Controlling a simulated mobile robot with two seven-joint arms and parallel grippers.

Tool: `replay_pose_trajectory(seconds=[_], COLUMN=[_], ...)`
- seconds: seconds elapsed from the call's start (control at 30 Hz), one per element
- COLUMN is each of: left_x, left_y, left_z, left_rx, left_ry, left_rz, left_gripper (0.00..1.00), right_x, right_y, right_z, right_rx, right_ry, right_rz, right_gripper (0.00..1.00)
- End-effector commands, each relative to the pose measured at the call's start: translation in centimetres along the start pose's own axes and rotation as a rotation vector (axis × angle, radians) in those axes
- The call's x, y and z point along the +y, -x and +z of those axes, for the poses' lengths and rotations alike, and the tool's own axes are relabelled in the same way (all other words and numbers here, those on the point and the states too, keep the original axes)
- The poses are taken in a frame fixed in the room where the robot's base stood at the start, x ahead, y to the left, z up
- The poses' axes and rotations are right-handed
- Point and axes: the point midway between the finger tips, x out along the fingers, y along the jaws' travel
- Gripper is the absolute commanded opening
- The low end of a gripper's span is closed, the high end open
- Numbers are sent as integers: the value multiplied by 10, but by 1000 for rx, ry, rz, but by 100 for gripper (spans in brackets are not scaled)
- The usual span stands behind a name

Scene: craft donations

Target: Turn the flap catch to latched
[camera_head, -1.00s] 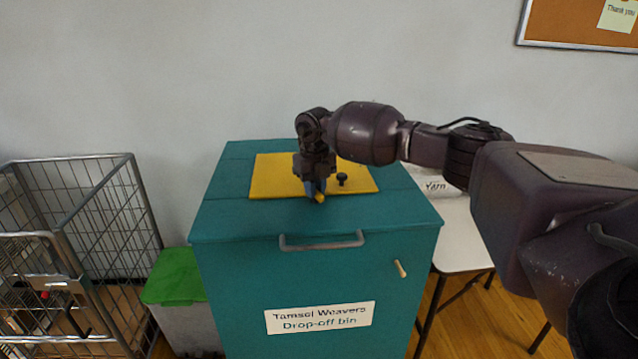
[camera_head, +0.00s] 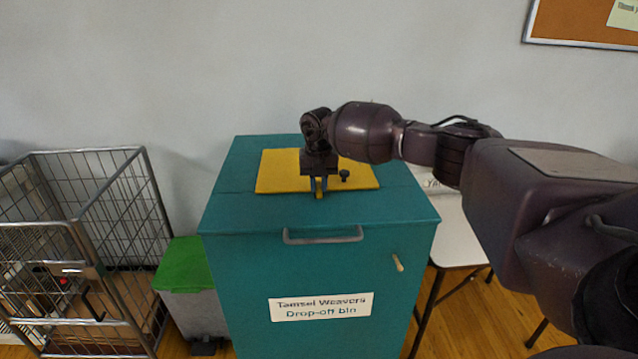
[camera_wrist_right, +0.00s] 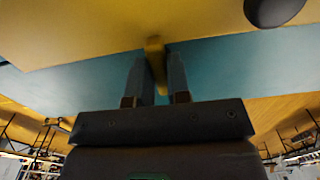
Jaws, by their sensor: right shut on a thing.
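The yellow flap (camera_head: 280,173) lies closed on top of the teal drop-off bin (camera_head: 250,207). A small yellow catch (camera_head: 320,196) sits at the flap's front edge and points toward the bin's front. My right gripper (camera_head: 320,187) reaches down from above and is shut on the catch, hiding most of it. In the right wrist view the catch (camera_wrist_right: 154,44) shows between my two fingers (camera_wrist_right: 157,82), across the line between yellow flap and teal lid. A dark round knob (camera_head: 344,175) stands on the flap just right of the gripper. My left gripper is out of view.
A grey handle (camera_head: 322,237) and a small wooden peg (camera_head: 397,263) are on the bin's front. A green-lidded container (camera_head: 182,265) and a wire cart (camera_head: 80,220) stand to the left. A white table (camera_head: 460,235) stands to the right, behind my arm.

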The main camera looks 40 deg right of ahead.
Motion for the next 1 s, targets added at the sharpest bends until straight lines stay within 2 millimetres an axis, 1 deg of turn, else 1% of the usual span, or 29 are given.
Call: replay_pose_trajectory(seconds=[0.23,0.27,0.4,0.67,0.77,0.87,1.0], left_x=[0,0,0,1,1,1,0], left_y=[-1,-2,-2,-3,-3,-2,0], left_z=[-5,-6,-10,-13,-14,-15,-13], left_rx=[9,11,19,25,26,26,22], left_ry=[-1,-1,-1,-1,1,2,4], left_rz=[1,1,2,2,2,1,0], left_gripper=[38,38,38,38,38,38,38], right_x=[0,0,0,0,0,0,0], right_y=[0,0,0,1,5,16,41], right_z=[1,1,0,0,0,1,1], right_rx=[-1,-1,-1,-1,-2,-4,-5], right_ry=[-4,-4,-3,-1,-1,-1,0], right_rz=[1,1,1,1,2,3,4], right_gripper=[0,20,42,43,43,43,43])
